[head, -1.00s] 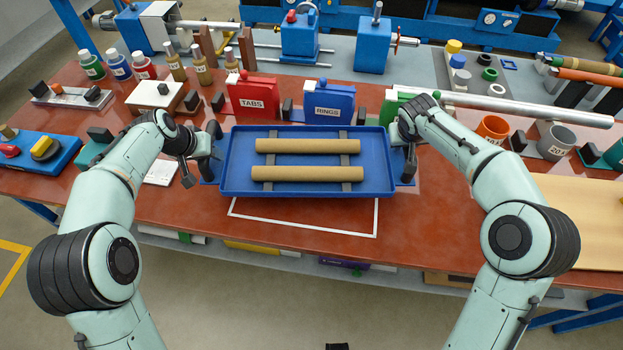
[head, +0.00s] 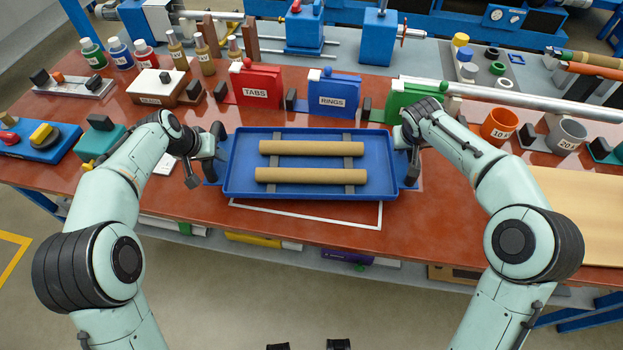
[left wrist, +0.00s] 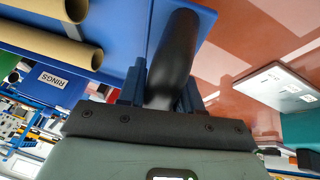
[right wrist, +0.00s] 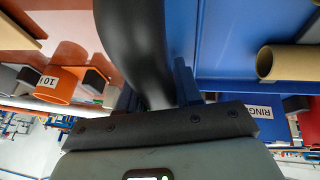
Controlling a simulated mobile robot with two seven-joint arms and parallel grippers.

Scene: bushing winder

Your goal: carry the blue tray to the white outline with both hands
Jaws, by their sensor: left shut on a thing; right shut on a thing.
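The blue tray (head: 311,192) carries two tan tubes (head: 312,148) lying across two dark strips. My left gripper (head: 206,168) is shut on the black handle at the tray's left end; the handle (left wrist: 174,60) also shows between the fingers in the left wrist view. My right gripper (head: 410,165) is shut on the handle at the right end, and that handle (right wrist: 137,50) shows in the right wrist view. The white outline (head: 310,217) shows in front of the tray; its far part is hidden by the tray. I cannot tell whether the tray touches the table.
Behind the tray stand a red TABS box (head: 256,84), a blue RINGS box (head: 333,95) and a green box (head: 408,98). Orange (head: 499,126) and grey (head: 565,135) cups stand at the right. The red-brown tabletop (head: 300,236) is clear in front.

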